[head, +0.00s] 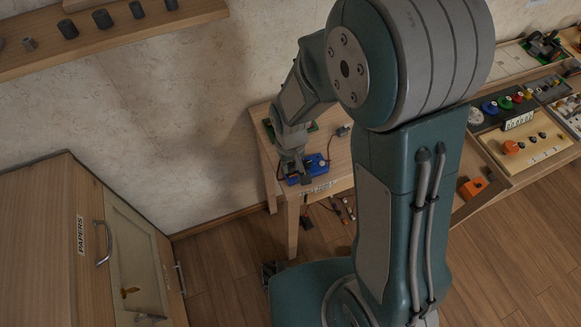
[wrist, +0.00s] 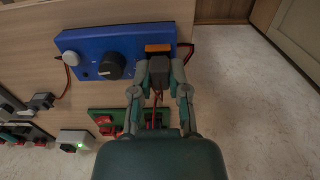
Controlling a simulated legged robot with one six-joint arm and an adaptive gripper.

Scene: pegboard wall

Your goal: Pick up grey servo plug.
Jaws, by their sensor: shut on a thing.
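My gripper (wrist: 159,78) is shut on a dark grey plug (wrist: 159,70), the grey servo plug, gripped between both fingertips. Dark and red wires (wrist: 155,108) run from the plug back between the fingers. The plug's front end is right at an orange socket (wrist: 158,48) on the edge of a blue box (wrist: 112,42) with a black knob and a white dome. I cannot tell whether plug and socket touch. In the head view my gripper (head: 294,170) is low over the blue box (head: 313,165), and it hides the plug.
A green board (wrist: 105,116) with red parts lies beside the gripper. A grey block (wrist: 42,101) on a red wire and a white box (wrist: 76,140) with a green light lie left. The wooden table (head: 340,166) ends near the blue box. A cabinet (head: 60,240) stands left.

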